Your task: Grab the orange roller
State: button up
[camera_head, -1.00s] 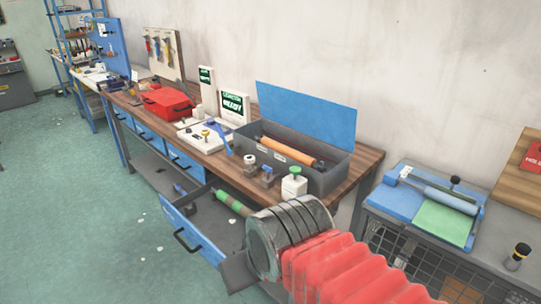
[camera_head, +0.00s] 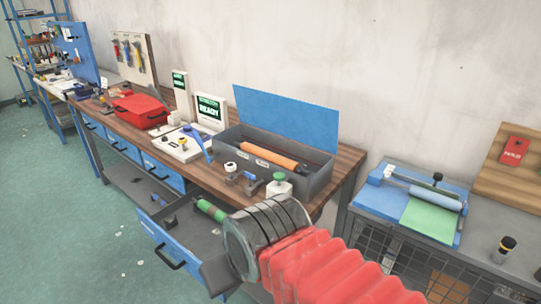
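The orange roller (camera_head: 268,152) lies inside a grey open box (camera_head: 318,184) on the wooden workbench, with dark ends. The box's blue lid (camera_head: 288,118) stands raised behind it. My arm, with its red bellows sleeve, reaches in from the lower right and ends in a grey ribbed part in front of the bench. The fingers of my gripper do not show clearly, so I cannot see whether it is open or shut. The orange roller sits in the box apart from my arm.
An open blue drawer (camera_head: 168,246) juts out below the bench, with a green-ended roller (camera_head: 211,210) in it. A green-capped bottle (camera_head: 279,187) stands in front of the box. A red case (camera_head: 141,110) sits further left. A blue-and-green press (camera_head: 425,200) stands at right.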

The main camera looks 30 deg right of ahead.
aim_at(291, 165)
jog(key=i, duration=0.85)
jog(key=u, duration=0.05)
